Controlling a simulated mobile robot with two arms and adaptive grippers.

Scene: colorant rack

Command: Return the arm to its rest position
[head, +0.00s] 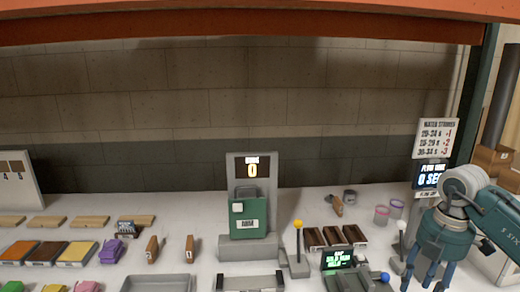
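My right arm comes in from the right edge of the head view. Its gripper (428,272) hangs pointing down at the lower right, above the table's right part. Its blue fingers are spread apart, and I see nothing between them. The fingertips are near the bottom edge of the picture. My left arm and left gripper are not in view.
A green machine (249,215) with a display stands at the back middle. A yellow-knobbed lever (299,240), dark brown trays (334,237) and a green-lit screen device (345,262) are left of the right gripper. A sign (436,138) stands behind it. Colored trays (76,253) fill the left.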

